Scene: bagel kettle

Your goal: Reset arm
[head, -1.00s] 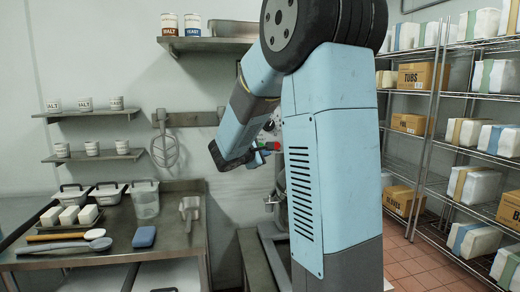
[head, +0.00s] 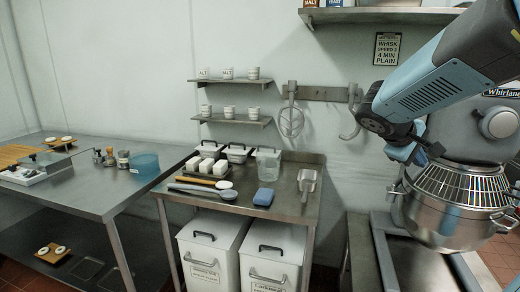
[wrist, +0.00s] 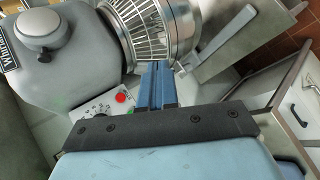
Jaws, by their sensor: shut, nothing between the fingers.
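My gripper (head: 432,152) is in front of the mixer at the right of the head view, at the end of my blue arm. In the wrist view my gripper (wrist: 158,80) shows its blue fingers shut together with nothing between them. The fingers point towards the mixer's wire guard and bowl; I cannot tell the exact gap. The grey mixer (head: 500,122) has a steel bowl (head: 450,215) under a wire guard. In the wrist view, the mixer head (wrist: 75,50) is at the upper left, with a red button (wrist: 120,97) beside the fingers.
A steel table (head: 235,208) holds white blocks, tubs, a blue sponge-like block (head: 263,197) and a scoop (head: 306,184). Lidded white bins (head: 272,255) stand below. Another steel table (head: 85,190) is at the left. Wall shelves (head: 230,120) and hooks hang behind.

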